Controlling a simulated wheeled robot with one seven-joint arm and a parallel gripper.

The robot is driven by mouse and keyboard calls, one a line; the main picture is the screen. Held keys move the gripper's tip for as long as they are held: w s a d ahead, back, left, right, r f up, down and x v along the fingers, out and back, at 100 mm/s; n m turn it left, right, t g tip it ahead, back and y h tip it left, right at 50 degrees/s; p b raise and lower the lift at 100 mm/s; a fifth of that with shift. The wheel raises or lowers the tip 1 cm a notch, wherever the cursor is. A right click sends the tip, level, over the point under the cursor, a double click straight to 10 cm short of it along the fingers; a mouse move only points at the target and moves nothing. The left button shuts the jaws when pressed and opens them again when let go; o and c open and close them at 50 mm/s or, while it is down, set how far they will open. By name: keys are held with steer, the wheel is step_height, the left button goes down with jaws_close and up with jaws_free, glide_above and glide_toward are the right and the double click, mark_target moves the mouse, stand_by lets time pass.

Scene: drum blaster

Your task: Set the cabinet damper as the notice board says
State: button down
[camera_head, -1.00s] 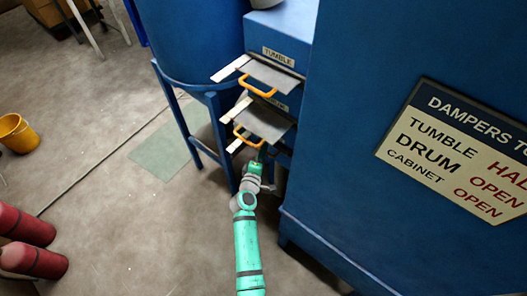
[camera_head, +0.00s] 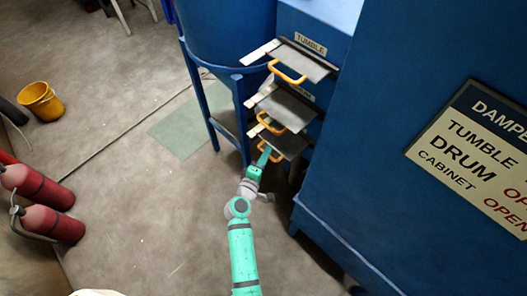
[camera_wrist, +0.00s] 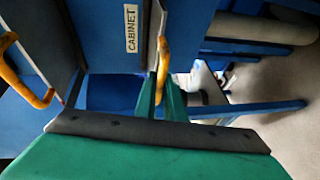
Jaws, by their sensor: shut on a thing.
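The cabinet damper is the lowest of three stacked slide plates. Its grey plate (camera_head: 290,146) sticks out of the blue housing, with an orange handle (camera_head: 276,157). My gripper (camera_head: 264,158) is shut on this handle, and the wrist view shows the orange bar (camera_wrist: 163,55) between the green fingers. The CABINET label (camera_wrist: 131,28) is beside it. The notice board (camera_head: 480,150) is at right, its right side cut off now; the cabinet line reads OPEN. The inner end of the plate is hidden.
The drum plate (camera_head: 290,108) and tumble plate (camera_head: 306,62) stick out above, with orange handles. The drum handle shows near my gripper at the wrist view's left. A blue leg (camera_head: 231,112) stands left.

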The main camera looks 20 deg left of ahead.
steer(key=shift+s+a+f, duration=0.15)
steer(key=shift+s, duration=0.05)
steer(key=c, duration=1.8)
jaws_free()
steer(key=shift+c, duration=0.2)
steer(key=s+a+r, duration=0.1)
steer(key=s+r, duration=0.1)
steer(key=s, duration=0.8)
steer(key=shift+s, duration=0.25)
